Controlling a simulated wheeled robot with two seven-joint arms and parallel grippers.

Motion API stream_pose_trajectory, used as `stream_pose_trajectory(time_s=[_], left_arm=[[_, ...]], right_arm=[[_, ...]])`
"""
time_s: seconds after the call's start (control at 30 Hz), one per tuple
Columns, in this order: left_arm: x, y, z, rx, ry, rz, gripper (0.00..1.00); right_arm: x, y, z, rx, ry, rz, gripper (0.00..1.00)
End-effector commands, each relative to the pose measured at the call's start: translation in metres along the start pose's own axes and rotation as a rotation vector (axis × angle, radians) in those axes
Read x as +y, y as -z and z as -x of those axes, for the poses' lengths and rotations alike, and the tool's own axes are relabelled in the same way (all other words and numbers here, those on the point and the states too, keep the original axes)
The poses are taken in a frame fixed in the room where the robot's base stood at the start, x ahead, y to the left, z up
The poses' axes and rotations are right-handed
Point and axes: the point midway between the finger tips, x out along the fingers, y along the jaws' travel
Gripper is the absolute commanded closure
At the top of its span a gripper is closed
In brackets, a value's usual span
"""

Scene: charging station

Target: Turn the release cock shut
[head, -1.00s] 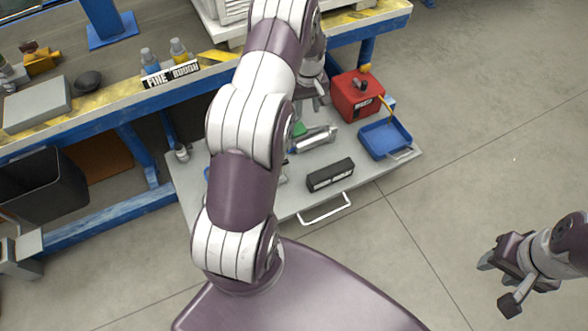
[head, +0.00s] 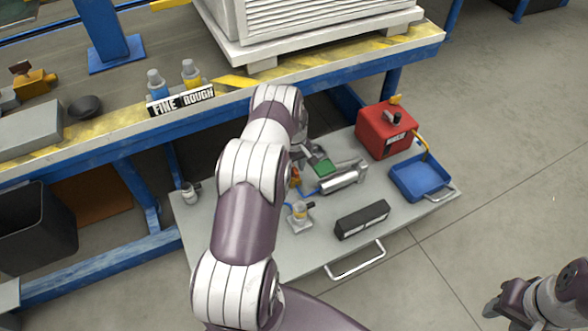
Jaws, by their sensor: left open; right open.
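A silver cylinder (head: 343,178) with a green part (head: 321,168) lies on the grey low shelf (head: 300,252). An orange part (head: 296,178) shows at its left end, partly behind my arm. A blue hose runs to a small silver and yellow fitting (head: 299,216). I cannot tell for certain which small part is the release cock. My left gripper (head: 311,157) is open just above the cylinder's left end, partly hidden by its own arm; contact cannot be told. My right gripper (head: 496,310) is open and empty over the floor at bottom right, partly cut off.
A red can (head: 384,138) with a yellow spout and a blue tray (head: 408,186) stand right of the cylinder. A black box (head: 362,219) lies in front. The yellow-edged workbench (head: 225,105) overhangs behind. The floor at right is clear.

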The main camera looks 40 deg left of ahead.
Motion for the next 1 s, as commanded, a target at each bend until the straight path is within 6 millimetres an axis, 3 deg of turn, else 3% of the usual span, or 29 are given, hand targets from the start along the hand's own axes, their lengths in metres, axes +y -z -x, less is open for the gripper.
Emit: stream_pose_trajectory(time_s=[0.2,0.33,0.67,1.0], left_arm=[[0.0001,0.0001,0.0005,0.0,0.0,0.0,0.6],[0.0001,0.0,0.0005,0.0,0.0,0.0,1.0],[0.0,-0.0001,0.0009,0.0,0.0,-0.021,1.0],[-0.0011,-0.0003,0.0019,-0.001,0.001,-0.217,1.0]], right_arm=[[0.0,0.0001,0.0005,0.0,0.0,0.0,0.57],[0.0,0.0001,0.0005,0.0,0.0,0.0,0.57],[0.0,0.0002,0.0014,0.0,0.0,0.0,0.57],[0.0,0.001,0.0081,0.0,0.0,0.0,0.57]])
